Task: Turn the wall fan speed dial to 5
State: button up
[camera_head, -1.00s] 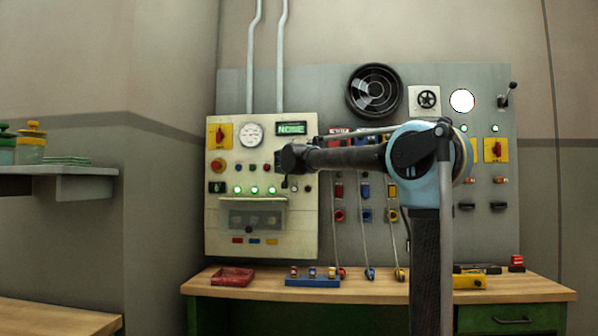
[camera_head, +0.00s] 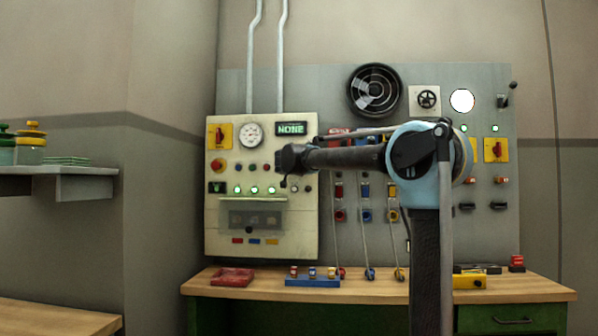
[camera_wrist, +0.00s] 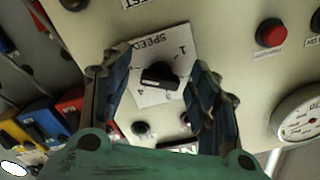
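The speed dial (camera_wrist: 160,77) is a black bar knob on a white plate (camera_wrist: 150,42) marked SPEED, with numbers around it. In the wrist view its bar lies roughly crosswise; which number it points to I cannot tell. My gripper (camera_wrist: 160,70) is open, with one finger on each side of the knob and visible gaps between. In the head view my gripper (camera_head: 287,165) is at the right part of the cream panel (camera_head: 260,218), and the dial is hidden behind it. The wall fan (camera_head: 374,91) is a round black unit above.
A red button (camera_wrist: 271,34) and a round gauge (camera_wrist: 305,118) are near the dial in the wrist view. Small black knobs (camera_wrist: 140,128) sit close to the plate. The workbench (camera_head: 380,291) below holds a red tray (camera_head: 232,277) and a blue block (camera_head: 313,282).

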jog(key=shift+s, duration=0.1)
jog(key=s, duration=1.1)
jog(key=shift+s+a, duration=0.2)
jog(key=shift+s, duration=0.15)
